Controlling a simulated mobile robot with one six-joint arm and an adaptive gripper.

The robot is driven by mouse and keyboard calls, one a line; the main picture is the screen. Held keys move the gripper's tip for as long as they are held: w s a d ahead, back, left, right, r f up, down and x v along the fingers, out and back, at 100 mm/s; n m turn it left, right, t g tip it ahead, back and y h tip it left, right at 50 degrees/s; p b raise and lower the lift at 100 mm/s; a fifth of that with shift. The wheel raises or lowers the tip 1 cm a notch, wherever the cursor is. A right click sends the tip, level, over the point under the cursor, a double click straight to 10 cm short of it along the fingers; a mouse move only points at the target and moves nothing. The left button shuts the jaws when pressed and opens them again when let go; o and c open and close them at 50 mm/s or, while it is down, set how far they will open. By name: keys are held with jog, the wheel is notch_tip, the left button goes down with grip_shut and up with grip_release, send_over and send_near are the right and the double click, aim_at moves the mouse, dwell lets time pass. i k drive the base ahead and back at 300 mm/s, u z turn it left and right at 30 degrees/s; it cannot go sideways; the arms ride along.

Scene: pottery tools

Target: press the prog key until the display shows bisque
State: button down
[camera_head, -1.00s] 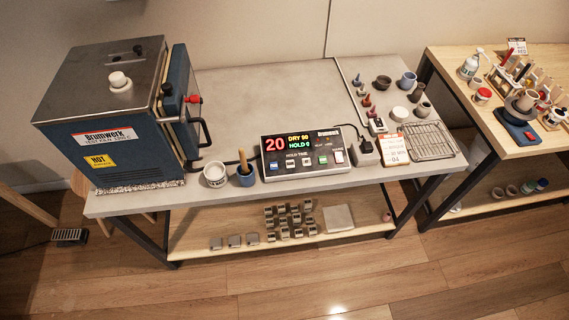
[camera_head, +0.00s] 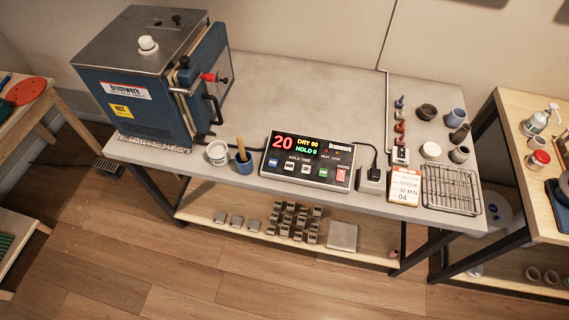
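The controller box (camera_head: 307,160) sits on the grey bench in front of the back wall, tilted up toward me. Its display (camera_head: 298,146) shows a red 20, DRY 80 in yellow and HOLD 0 in green. The key labels are too small to read, so I cannot tell which is prog. My gripper is not in view.
The blue kiln (camera_head: 140,105) stands left of the controller. A white pot (camera_head: 217,153) and a blue cup (camera_head: 243,164) stand between them. A ticket reading bisque (camera_head: 404,187) and a wire rack (camera_head: 452,190) are at the right. Bare bench (camera_head: 300,95) lies behind the controller.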

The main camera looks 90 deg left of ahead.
aim_at(273, 162)
jog(key=z, duration=0.05)
jog(key=i, duration=0.8)
jog(key=z, duration=0.3)
jog(key=k, duration=0.15)
jog(key=u, duration=2.95)
jog(key=i, duration=0.25)
jog(key=u, duration=0.15)
